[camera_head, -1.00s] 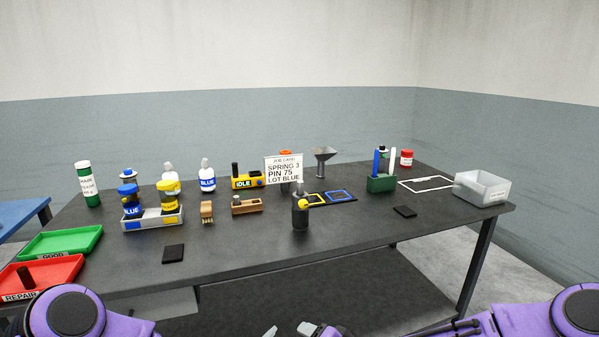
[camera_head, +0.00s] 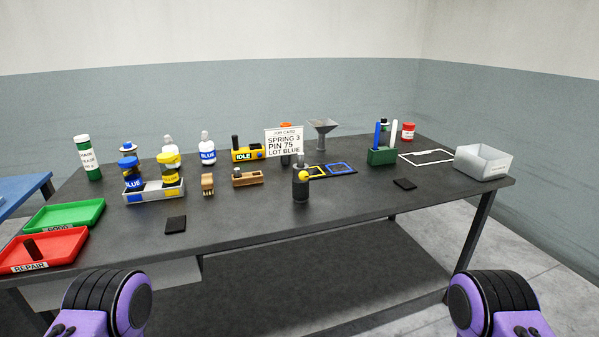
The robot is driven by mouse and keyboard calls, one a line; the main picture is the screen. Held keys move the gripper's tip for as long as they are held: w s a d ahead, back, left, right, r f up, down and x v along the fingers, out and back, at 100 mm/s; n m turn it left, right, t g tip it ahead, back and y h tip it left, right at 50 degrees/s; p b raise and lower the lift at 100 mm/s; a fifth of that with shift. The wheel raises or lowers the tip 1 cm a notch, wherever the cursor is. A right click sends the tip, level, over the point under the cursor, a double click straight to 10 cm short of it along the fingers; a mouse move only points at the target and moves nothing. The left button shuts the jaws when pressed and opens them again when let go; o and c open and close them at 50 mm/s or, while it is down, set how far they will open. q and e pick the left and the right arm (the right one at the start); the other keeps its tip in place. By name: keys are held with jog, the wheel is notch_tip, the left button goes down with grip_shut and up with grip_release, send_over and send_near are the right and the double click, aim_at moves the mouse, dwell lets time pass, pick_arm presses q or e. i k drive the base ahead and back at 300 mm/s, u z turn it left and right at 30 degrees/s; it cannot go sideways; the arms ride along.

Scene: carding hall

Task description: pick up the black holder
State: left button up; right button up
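A black upright cylinder (camera_head: 300,187) with a narrower grey top stands on the dark table (camera_head: 340,205), near the middle and in front of the white job card (camera_head: 284,143). It looks like the black holder, though no label on it shows. A short dark cylinder (camera_head: 33,249) also lies in the red REPAIR tray (camera_head: 62,255). My two purple arms show only at the bottom left and bottom right corners. Neither gripper is in the picture, and nothing touches the black cylinder.
A green holder (camera_head: 381,157) and a clear bin (camera_head: 484,163) stand right. The front middle of the table is clear.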

aim_at(301, 188)
jog(key=u, duration=0.4)
jog(key=k, duration=0.3)
jog(key=z, duration=1.25)
jog(key=i, duration=0.85)
jog(key=u, duration=0.1)
